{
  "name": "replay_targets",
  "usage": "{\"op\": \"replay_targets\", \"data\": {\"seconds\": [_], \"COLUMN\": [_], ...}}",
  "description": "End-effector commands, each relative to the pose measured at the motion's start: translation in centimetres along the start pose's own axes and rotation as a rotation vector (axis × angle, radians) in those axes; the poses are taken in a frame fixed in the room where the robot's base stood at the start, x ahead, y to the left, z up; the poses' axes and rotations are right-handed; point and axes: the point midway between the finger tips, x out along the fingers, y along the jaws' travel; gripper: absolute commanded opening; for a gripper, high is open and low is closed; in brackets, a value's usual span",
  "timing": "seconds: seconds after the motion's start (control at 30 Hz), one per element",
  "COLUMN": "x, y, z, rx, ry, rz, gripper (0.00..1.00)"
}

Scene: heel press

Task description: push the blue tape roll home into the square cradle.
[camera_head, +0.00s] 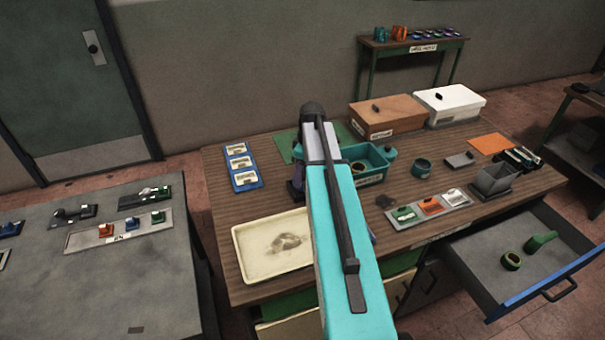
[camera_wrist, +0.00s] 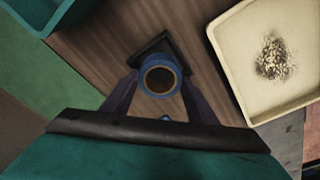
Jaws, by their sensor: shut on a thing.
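In the wrist view the blue tape roll (camera_wrist: 160,76) is a blue ring with a brown inner core and a dark hole. My gripper (camera_wrist: 161,82) has its two dark fingers closed on either side of the roll. A dark, square-cornered piece (camera_wrist: 154,44), apparently the square cradle, shows just beyond and partly beneath the roll. The roll covers much of it, and I cannot tell how deep the roll sits.
A cream tray (camera_head: 240,254) with a dark patch lies close to the gripper on the wooden bench (camera_head: 222,190). A teal bin (camera_head: 376,179) stands on the other side. A blue label board (camera_head: 242,185) lies farther left. An open drawer (camera_head: 474,286) juts out at right.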

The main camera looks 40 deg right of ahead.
Motion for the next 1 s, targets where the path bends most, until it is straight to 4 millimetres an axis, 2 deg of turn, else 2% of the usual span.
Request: {"op": "replay_targets", "data": {"seconds": [0.63,1.0], "x": [1.4,1.6], "y": [0.0,0.0], "z": [0.2,0.2], "rx": [0.0,0.0], "ry": [0.0,0.0], "rz": [0.0,0.0], "gripper": [0.3,0.3]}}
